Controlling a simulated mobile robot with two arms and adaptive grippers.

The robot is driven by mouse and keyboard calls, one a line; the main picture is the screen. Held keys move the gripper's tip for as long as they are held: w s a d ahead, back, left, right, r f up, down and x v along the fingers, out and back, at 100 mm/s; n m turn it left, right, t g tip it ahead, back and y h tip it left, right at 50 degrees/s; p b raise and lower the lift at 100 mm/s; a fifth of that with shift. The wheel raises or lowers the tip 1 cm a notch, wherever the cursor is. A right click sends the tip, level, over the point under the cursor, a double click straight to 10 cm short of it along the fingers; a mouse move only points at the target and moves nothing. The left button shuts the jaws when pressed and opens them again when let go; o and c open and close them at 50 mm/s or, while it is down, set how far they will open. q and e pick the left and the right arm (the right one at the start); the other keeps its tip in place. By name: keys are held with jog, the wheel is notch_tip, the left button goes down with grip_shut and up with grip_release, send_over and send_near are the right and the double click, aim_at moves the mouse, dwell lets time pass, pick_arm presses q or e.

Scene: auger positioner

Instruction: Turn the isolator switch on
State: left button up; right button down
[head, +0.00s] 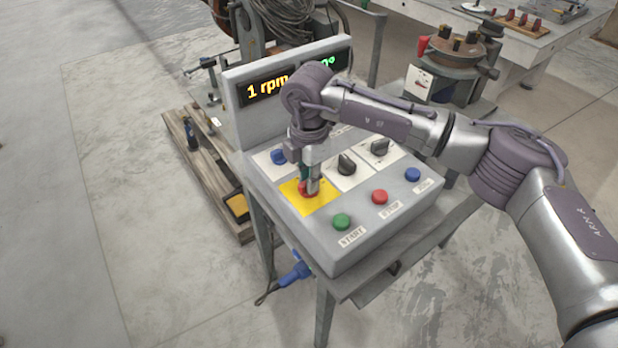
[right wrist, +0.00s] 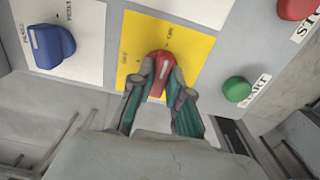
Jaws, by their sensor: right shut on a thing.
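The isolator switch is a red knob (right wrist: 159,66) on a yellow plate (right wrist: 188,40) of the grey control box (head: 330,245). In the head view the yellow plate (head: 318,205) shows at the box's front left, and the red knob there is partly hidden by my right gripper (head: 308,190). In the right wrist view my right gripper (right wrist: 160,85) has a finger on each side of the knob and is shut on it. The plate's small lettering is too blurred to read with certainty. My left gripper is not in view.
A blue knob (right wrist: 53,45) sits beside the yellow plate. Two black knobs (head: 347,163) (head: 379,147), green (head: 342,221), red (head: 379,197) and blue (head: 413,174) buttons are near my right arm. A display reading "1 rpm" (head: 266,88) stands behind.

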dwell(0.3)
jog(key=c, duration=1.1)
grip_release()
notch_tip(320, 180, up, 12)
jog(key=shift+r, duration=0.1)
